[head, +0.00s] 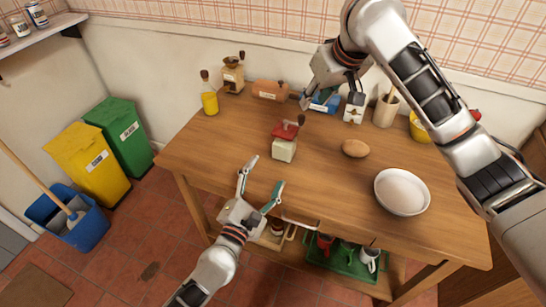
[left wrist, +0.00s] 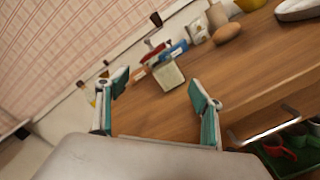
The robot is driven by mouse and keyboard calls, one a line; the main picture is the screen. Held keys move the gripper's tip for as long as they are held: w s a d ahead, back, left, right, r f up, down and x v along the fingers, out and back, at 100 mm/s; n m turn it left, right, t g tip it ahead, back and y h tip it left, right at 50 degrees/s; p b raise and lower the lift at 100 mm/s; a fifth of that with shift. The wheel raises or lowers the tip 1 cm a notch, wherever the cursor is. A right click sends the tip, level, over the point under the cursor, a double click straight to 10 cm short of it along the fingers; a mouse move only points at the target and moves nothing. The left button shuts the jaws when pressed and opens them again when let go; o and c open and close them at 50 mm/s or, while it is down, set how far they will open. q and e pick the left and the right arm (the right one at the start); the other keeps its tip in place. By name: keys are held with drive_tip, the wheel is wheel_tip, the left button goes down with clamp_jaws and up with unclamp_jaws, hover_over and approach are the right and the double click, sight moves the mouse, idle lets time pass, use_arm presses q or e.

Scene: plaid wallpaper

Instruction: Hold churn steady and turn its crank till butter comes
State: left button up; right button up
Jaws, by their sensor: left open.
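The churn (head: 284,149) is a small pale glass jar with a red top and a dark crank knob. It stands upright on the wooden table, left of the middle. It also shows in the left wrist view (left wrist: 168,76), beyond the fingers. My left gripper (head: 263,174) is open and empty at the table's front edge, in front of the churn and apart from it. Its two teal-padded fingers (left wrist: 159,83) are spread. My right gripper (head: 331,94) is over the back of the table near a blue box; whether it is open or shut is unclear.
A brown potato-like object (head: 355,148) and a white bowl (head: 402,192) are to the right of the churn. A grinder (head: 233,76), yellow bottle (head: 210,102), brown container (head: 270,90), blue box (head: 322,105) and white canister (head: 353,113) stand behind. The table's front left is clear.

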sight(281, 144)
use_arm(q)
drive_tip(key=w+n, duration=0.1)
drive_tip(key=n, duration=0.1)
drive_tip(key=w+d+n, duration=0.1)
drive_tip(key=w+n, duration=0.3)
drive_tip(key=n, duration=0.1)
drive_tip(key=shift+w+d+r, duration=0.15)
drive_tip(key=shift+r, duration=0.1)
drive_tip(key=shift+w+d+n+g, duration=0.2)
drive_tip(key=shift+w+n+g, duration=0.1)
drive_tip(key=shift+w+n, duration=0.5)
drive_tip(key=shift+x, duration=3.8)
drive_tip(key=c, duration=1.5)
drive_tip(key=shift+f, duration=0.1)
